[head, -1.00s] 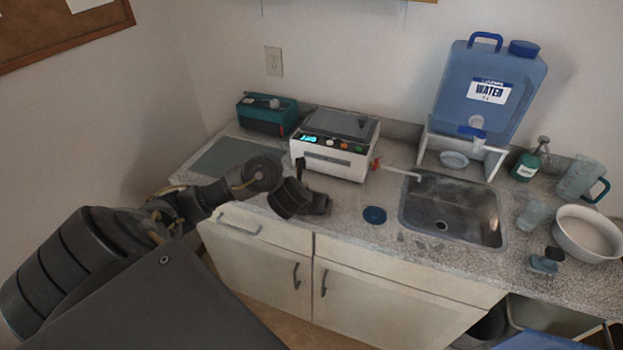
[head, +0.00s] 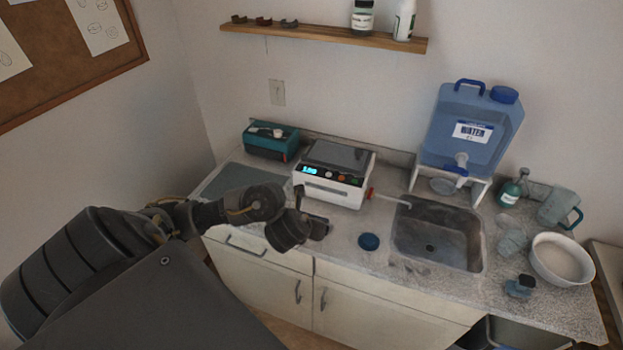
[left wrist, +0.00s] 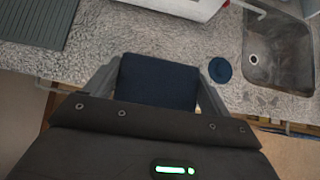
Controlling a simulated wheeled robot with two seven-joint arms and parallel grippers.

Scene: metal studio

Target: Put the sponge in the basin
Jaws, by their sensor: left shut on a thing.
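My left gripper (head: 316,228) is over the front of the counter, below the white machine in the head view. In the left wrist view its fingers (left wrist: 158,64) are shut on a dark blue block, the sponge (left wrist: 156,84). The sponge is hard to make out in the head view. A round white basin (head: 562,260) stands on the counter at the far right, beyond the metal sink (head: 437,236). The sink also shows in the left wrist view (left wrist: 279,58). The held sponge is well left of both. My right gripper is not in view.
A blue round lid (head: 369,242) lies between gripper and sink. A white machine (head: 333,176) and teal box (head: 271,141) stand behind. A blue water tank (head: 472,131) on a stand is behind the sink. A jug (head: 558,207) and small blue item (head: 519,286) are near the basin.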

